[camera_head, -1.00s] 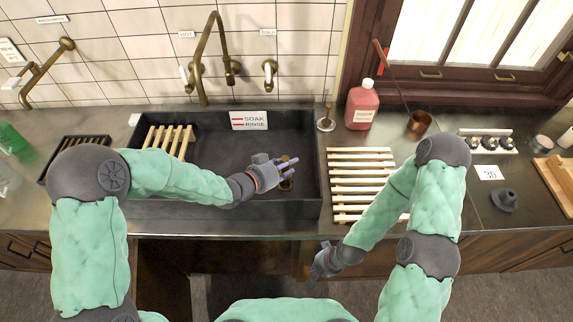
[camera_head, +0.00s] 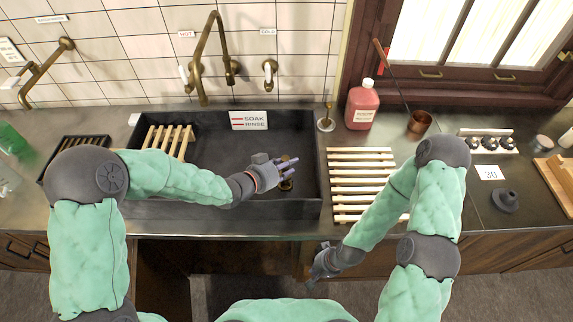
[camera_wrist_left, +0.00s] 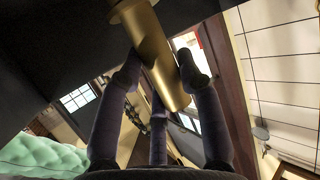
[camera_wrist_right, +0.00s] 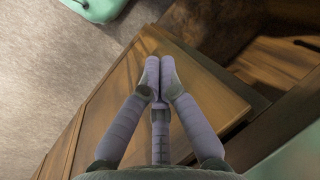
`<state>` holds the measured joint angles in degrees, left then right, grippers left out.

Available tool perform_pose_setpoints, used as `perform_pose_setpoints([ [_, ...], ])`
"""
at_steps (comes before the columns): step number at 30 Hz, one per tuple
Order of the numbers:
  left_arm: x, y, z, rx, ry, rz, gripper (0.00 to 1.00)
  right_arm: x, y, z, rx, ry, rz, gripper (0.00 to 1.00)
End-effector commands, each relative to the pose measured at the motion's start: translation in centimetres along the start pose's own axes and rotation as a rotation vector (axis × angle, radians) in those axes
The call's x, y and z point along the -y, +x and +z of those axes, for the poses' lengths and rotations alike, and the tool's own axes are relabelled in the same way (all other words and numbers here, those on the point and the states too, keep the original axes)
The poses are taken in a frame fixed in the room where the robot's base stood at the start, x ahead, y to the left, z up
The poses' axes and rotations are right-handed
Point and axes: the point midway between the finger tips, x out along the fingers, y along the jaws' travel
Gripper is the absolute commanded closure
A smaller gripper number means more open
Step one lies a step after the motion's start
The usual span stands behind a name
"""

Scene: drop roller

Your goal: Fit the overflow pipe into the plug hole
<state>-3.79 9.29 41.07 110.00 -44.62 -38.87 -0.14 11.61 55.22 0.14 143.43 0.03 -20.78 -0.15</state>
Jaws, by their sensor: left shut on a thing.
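The overflow pipe is a brass tube (camera_wrist_left: 160,58) with a wider collar at one end. In the left wrist view it passes between the fingers of my left gripper (camera_wrist_left: 160,80), which is shut on it. In the head view this gripper (camera_head: 287,166) is inside the dark sink at its right part, with a little of the brass pipe (camera_head: 286,185) showing below the fingers. The collar is close to the dark sink surface; contact cannot be told. The plug hole is not clearly visible. My right gripper (camera_wrist_right: 158,82) is shut and empty, in front of the counter.
The dark sink (camera_head: 225,209) has a wooden rack (camera_head: 168,139) at its left. A brass tap (camera_head: 200,60) arches over its back. A slatted drainer (camera_head: 361,183), red bottle (camera_head: 362,105), copper pot (camera_head: 419,123) and dark plug-like piece (camera_head: 505,200) are on the right counter.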

Motion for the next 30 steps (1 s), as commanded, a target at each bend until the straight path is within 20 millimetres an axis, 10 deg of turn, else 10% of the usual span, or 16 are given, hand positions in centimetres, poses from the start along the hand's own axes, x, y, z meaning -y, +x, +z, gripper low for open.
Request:
perform_pose_setpoints([
  [30,0.1,0.7,1.6,-0.001,0.0,-0.001,1.0,-0.5,1.5,-0.1,0.0,0.0,0.0,1.0],
])
